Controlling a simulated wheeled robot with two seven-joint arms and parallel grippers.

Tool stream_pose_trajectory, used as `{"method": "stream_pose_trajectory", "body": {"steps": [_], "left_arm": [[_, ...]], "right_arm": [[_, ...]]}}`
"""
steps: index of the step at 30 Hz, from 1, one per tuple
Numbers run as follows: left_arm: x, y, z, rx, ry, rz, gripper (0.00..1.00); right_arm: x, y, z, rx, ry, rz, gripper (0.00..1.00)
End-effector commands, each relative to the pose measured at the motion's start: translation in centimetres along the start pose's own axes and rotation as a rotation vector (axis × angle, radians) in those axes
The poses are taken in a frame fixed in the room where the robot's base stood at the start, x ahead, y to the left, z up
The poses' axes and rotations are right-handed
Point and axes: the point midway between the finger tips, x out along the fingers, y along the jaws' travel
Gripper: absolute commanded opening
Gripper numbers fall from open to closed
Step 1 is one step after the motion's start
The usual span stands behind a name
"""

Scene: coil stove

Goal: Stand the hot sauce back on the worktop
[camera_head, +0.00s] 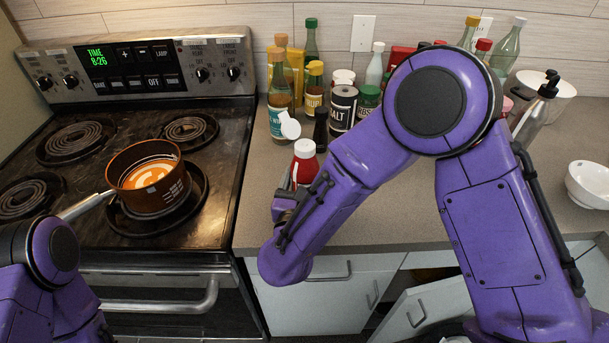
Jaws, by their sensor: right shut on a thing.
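A red bottle with a white cap (304,163), which I take to be the hot sauce, is near the front edge of the worktop (375,205). My right gripper (291,193) is at the lower part of this bottle, shut on it. The wrist and forearm hide the fingers and the bottle's base, so I cannot tell whether the base touches the worktop. My left arm shows at the lower left, but its gripper is out of view.
A pot (150,185) of orange soup sits on the stove's front right coil. Several bottles and jars, including a black salt container (342,108), crowd the back of the worktop. A white bowl (588,185) is at the right. A cupboard door (425,305) below stands open.

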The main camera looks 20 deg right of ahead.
Motion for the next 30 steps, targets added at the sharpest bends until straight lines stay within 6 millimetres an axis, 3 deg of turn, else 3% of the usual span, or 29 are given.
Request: {"method": "stream_pose_trajectory", "body": {"steps": [11,12,14,25,30], "left_arm": [[0.5,0.0,0.2,0.0,0.0,0.0,0.49],[0.4,0.0,0.2,0.0,0.0,0.0,0.49],[0.4,0.0,0.1,0.0,0.0,0.0,0.49],[-0.2,0.0,-0.1,0.0,0.0,0.0,0.49],[1.7,0.1,0.7,0.0,0.0,0.0,0.49]], "right_arm": [[0.0,0.0,-0.5,0.003,-0.002,-0.001,0.42],[0.0,0.0,-0.5,0.002,-0.001,-0.001,0.75],[0.0,0.0,-0.4,0.001,-0.001,-0.001,0.94],[-0.1,0.0,0.1,0.001,-0.001,-0.001,0.94],[-4.0,0.1,-0.6,0.001,-0.002,0.003,0.94]]}}
